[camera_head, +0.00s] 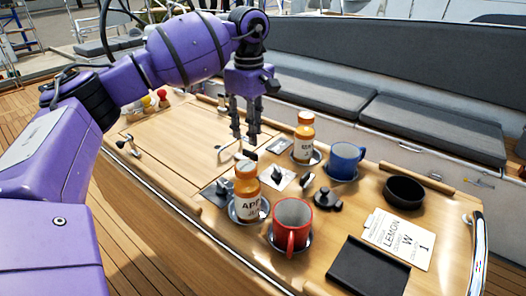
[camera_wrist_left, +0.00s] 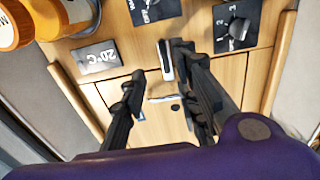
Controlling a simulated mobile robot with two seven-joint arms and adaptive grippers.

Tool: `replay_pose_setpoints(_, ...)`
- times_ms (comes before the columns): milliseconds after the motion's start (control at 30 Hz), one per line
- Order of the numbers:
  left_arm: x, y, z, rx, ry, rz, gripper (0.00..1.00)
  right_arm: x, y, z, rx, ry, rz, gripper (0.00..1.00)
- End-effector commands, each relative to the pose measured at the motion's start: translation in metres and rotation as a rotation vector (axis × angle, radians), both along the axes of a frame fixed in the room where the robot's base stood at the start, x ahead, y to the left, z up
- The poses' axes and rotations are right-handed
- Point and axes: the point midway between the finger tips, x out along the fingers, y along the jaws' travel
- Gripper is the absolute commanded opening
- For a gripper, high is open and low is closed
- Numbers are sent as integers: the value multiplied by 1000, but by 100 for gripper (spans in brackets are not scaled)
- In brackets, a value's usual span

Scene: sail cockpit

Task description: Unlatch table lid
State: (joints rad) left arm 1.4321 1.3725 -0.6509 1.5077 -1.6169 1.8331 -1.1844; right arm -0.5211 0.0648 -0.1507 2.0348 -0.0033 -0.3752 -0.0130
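The wooden table lid (camera_head: 165,140) lies flat and closed in the table's left half. A dark latch handle (camera_head: 127,145) sits at its near left edge, and another latch (camera_head: 222,103) is at the far edge. My left gripper (camera_head: 245,141) points down with fingers apart, above the lid's right side near a small handle (camera_head: 245,154). In the left wrist view the gripper (camera_wrist_left: 151,62) is open and empty. A metal latch bar (camera_wrist_left: 165,98) shows between its fingers, with wood panel seams around it. I cannot tell whether the fingers touch anything. My right gripper is not in view.
Orange bottles (camera_head: 247,190) (camera_head: 304,140), a red mug (camera_head: 292,225) and a blue mug (camera_head: 344,160) stand close on the right. A black bowl (camera_head: 404,191), paper card (camera_head: 398,238) and dark mat (camera_head: 368,270) lie farther right. Knob plates (camera_head: 278,177) are near the gripper.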

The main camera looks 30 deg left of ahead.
Motion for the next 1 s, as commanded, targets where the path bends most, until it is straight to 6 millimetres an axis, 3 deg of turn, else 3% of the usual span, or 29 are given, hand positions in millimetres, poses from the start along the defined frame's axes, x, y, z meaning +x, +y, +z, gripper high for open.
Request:
replay_pose_setpoints(333, -2, 1, -48, 2, 3, 0, 29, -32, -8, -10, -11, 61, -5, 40)
replay_pose_setpoints(533, -1, 0, -69, 1, 0, -1, 29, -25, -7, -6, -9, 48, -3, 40)
replay_pose_setpoints(867, -1, 0, -73, 1, -1, -1, 29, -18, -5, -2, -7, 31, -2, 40)
replay_pose_setpoints(1000, -1, 0, -73, 1, 0, -1, 10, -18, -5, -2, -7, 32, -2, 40)
